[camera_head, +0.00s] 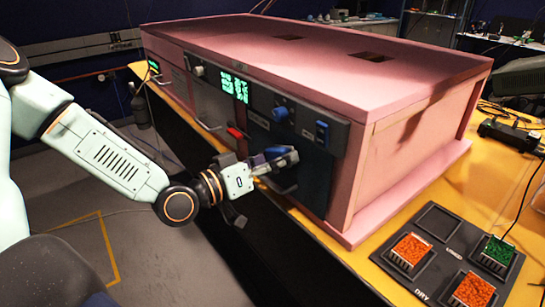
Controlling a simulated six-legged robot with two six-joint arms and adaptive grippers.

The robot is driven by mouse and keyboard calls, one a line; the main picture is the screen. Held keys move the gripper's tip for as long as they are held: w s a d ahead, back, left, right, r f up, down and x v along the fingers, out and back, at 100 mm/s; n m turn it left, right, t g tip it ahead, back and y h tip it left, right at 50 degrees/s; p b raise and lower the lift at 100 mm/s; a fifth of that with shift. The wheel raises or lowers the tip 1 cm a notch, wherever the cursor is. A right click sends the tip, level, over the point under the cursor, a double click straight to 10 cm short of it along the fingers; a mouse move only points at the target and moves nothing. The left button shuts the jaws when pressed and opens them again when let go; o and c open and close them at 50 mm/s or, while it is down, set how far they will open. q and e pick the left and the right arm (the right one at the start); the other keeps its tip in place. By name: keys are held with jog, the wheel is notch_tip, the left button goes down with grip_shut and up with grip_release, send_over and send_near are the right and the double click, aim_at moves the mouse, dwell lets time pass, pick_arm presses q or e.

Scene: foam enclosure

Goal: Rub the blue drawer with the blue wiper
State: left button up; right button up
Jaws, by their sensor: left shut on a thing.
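My left gripper (278,164) reaches in from the left and is in front of the pink cabinet's front face. It is shut on a small blue item (274,152), which looks like the blue wiper; the fingers partly cover it. Behind and around it is a dark blue-grey front panel (312,172), which may be the blue drawer. I cannot tell whether the blue item touches it. Two blue fittings, one at the left (280,113) and one at the right (322,134), sit higher on that panel. My right gripper is out of view.
The pink cabinet (300,55) stands on a yellow table (490,195). Its front also has green displays (234,87), metal handles and a red part (237,133). A black tray (411,262) with orange and green blocks lies at the front right. Floor on the left is clear.

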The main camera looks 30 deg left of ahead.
aim_at(276, 145)
pick_arm(q)
jog(key=shift+s+d+b, duration=0.3)
jog(key=shift+d+b, duration=0.5)
jog(key=shift+d, duration=0.1)
jog(key=shift+s+d+b, duration=0.3)
jog(key=shift+d+b, duration=0.5)
jog(key=shift+d, duration=0.1)
jog(key=shift+s+p, duration=0.1)
jog(key=shift+p, duration=0.2)
jog(key=shift+w+a+r+p, duration=0.2)
jog(key=shift+w+a+p, duration=0.1)
jog(key=shift+a+p, duration=0.4)
jog(key=shift+w+a+f+p, duration=0.1)
jog(key=shift+w+a+p, duration=0.2)
jog(key=shift+a, duration=0.25)
jog(key=shift+w+a+p, duration=0.2)
jog(key=shift+a+p, duration=0.2)
jog(key=shift+a, duration=0.15)
jog(key=shift+w+a+p, duration=0.3)
jog(key=shift+a+p, duration=0.25)
jog(key=shift+a, duration=0.15)
jog(key=shift+w+a+p, duration=0.2)
jog(key=shift+a+p, duration=0.1)
jog(key=shift+a, duration=0.25)
jog(key=shift+w+a+p, duration=0.2)
jog(key=shift+a+p, duration=0.1)
jog(key=shift+a, duration=0.2)
